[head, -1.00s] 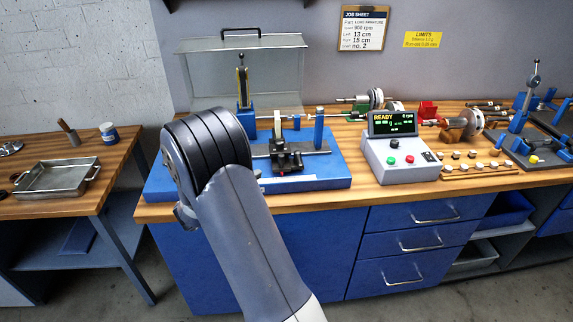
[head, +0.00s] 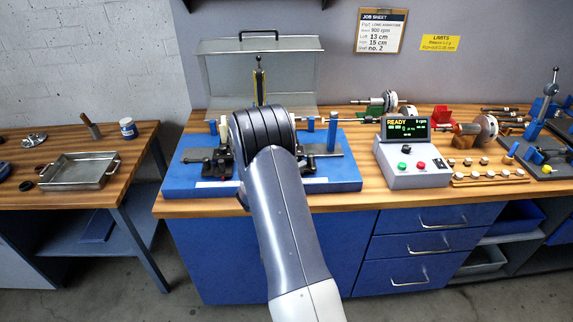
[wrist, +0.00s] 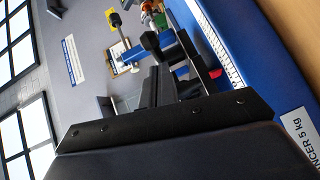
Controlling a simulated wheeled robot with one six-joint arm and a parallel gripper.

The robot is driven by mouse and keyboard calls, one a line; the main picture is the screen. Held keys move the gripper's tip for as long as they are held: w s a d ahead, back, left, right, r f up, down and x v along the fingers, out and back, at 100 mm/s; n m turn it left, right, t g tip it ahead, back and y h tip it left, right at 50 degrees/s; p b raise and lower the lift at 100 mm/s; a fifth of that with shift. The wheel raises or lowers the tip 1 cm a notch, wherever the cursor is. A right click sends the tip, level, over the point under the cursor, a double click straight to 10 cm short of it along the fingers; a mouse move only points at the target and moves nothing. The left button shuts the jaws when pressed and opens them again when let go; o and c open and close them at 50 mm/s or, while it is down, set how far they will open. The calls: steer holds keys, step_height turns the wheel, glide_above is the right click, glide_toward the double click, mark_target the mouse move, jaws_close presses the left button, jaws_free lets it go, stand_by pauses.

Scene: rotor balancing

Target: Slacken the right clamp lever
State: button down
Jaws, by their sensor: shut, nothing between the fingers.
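The balancing machine (head: 340,180) is a blue bed with a rail and two dark carriages. The left carriage (head: 212,160) shows beside my arm. The right carriage (head: 307,162) is partly hidden by it. In the wrist view a black-knobbed lever (wrist: 150,40) stands just past my fingertips; it looks like a clamp lever, but I cannot tell for certain which. My gripper (wrist: 158,84) is shut and empty, close to this lever; I cannot tell whether it touches. In the head view my arm hides the gripper.
A raised clear guard (head: 300,75) stands behind the machine. Rotors (head: 485,128) and a rack of small weights (head: 490,175) lie further right. A metal tray (head: 78,172) sits on the left table. A scale strip (wrist: 212,42) runs along the bed.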

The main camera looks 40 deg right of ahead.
steer(key=shift+s+d+f, duration=0.15)
steer(key=shift+s+d, duration=0.1)
steer(key=shift+d, duration=0.15)
steer(key=shift+f+t+b, duration=0.15)
steer(key=shift+t+b, duration=0.15)
steer(key=shift+b, duration=0.35)
steer(key=shift+s+d+n+b, duration=0.1)
steer(key=shift+s+n+b, duration=0.1)
steer(key=shift+n+b, duration=0.1)
